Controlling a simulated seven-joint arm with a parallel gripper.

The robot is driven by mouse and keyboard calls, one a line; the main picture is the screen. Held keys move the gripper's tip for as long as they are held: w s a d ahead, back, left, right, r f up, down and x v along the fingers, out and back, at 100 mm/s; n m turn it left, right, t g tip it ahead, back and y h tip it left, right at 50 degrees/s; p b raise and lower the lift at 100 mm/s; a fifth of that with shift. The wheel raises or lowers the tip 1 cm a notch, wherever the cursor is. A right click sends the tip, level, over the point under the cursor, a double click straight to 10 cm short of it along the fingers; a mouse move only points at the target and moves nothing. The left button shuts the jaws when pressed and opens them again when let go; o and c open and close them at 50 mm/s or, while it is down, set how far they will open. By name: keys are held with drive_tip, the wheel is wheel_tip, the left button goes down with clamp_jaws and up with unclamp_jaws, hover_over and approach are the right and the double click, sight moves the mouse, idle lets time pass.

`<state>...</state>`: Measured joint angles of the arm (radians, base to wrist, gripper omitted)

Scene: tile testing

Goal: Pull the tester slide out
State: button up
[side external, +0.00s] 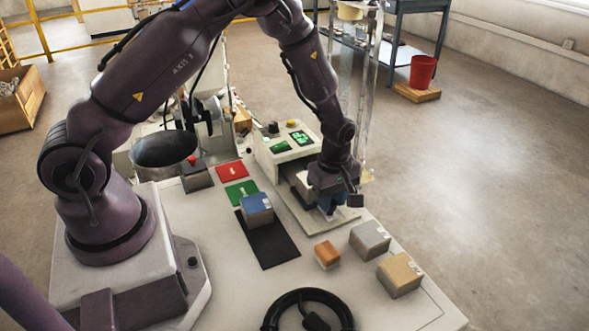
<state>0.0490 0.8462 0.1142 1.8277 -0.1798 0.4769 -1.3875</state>
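The tester (287,143) is a pale box with green displays and a yellow button, at the back right of the white bench. Its slide (343,217) is a flat pale plate that extends from the tester's front toward the camera. My gripper (328,208) is low over the slide, pointing down. The arm hides part of the tester's front and the slide. Whether the fingers are open or shut does not show.
A blue-topped block (257,208) sits on a black mat (273,247). Red (231,172) and green (241,192) pads lie behind it. An orange block (327,254), a grey block (370,239) and a tan block (399,274) stand in front of the slide. A black cable coil (270,318) lies at the front.

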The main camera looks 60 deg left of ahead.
drive_tip(key=o, duration=0.4)
drive_tip(key=shift+d, duration=0.2)
drive_tip(key=shift+r, duration=0.1)
drive_tip(key=shift+r, duration=2.95)
